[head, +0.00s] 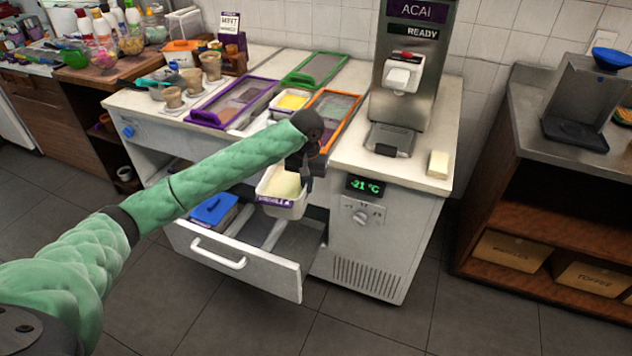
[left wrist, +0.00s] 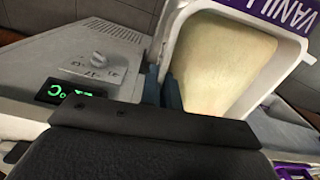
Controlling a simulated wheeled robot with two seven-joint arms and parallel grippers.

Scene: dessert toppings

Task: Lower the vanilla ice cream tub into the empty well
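The vanilla ice cream tub (head: 283,192) is white with pale cream contents and a purple label. It hangs roughly upright above the open drawer. My left gripper (head: 306,178) is shut on the tub's right-hand wall. In the left wrist view the tub (left wrist: 225,65) fills the upper right, with its "VANILLA" label at the top and a dark finger against its wall. On the counter, a pale opening (head: 258,122) lies in front of a yellow tub (head: 292,101); my arm partly covers it and I cannot see whether it is empty. My right gripper is out of view.
The open drawer (head: 235,262) holds a blue-lidded tub (head: 213,209) at left and bare space at right. Purple (head: 207,119), green (head: 315,69) and orange (head: 349,117) framed covers lie on the counter. The acai machine (head: 410,70) stands at right; paper cups stand at left.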

